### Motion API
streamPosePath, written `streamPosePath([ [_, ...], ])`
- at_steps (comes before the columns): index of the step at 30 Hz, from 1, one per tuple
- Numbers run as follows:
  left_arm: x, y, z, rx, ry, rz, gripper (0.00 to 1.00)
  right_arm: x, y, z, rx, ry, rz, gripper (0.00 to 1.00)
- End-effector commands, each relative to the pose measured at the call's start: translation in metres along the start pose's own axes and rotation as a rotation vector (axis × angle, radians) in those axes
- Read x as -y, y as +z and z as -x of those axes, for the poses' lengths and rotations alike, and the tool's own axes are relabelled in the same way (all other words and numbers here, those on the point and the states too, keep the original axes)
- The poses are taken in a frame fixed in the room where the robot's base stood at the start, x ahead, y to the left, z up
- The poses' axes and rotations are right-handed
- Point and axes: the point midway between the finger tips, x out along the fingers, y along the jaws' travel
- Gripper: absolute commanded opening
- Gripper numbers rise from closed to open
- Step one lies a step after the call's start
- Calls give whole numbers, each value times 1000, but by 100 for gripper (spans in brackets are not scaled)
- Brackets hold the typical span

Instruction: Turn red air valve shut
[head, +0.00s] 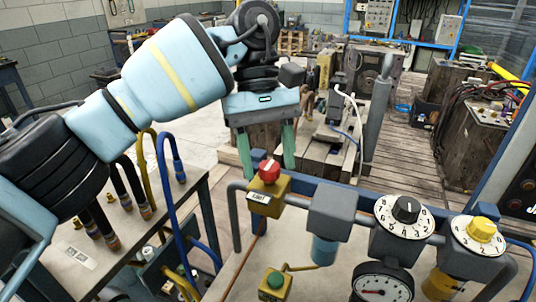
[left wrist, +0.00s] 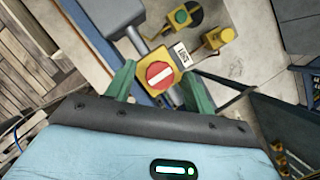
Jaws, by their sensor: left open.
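The red air valve (head: 268,171) is a round red knob with a white bar, on a yellow body with a small white label. My left gripper (head: 266,160) has green fingers pointing down, open, one on either side of the knob. In the left wrist view the red knob (left wrist: 160,75) lies between the fingertips, its white bar slanting up to the right. A gap shows beside the left finger; whether the right finger touches the valve body I cannot tell. My right gripper is in neither view.
Right of the valve on the same pipe are a grey unit with a blue bowl (head: 325,248), a black-knob dial (head: 405,212), a gauge (head: 382,286) and a yellow-knob dial (head: 481,231). A hose table (head: 85,260) stands left.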

Motion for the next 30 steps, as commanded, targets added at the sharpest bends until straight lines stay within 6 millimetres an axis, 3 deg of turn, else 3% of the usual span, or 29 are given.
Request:
streamPosePath([
  [8, 0, 0, 6, -1, -2, 3, 53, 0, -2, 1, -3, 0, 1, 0],
  [20, 0, 2, 59, -7, 2, 5, 53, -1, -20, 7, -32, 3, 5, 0],
  [30, 0, 1, 76, 0, -2, 2, 53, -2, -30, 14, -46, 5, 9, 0],
])
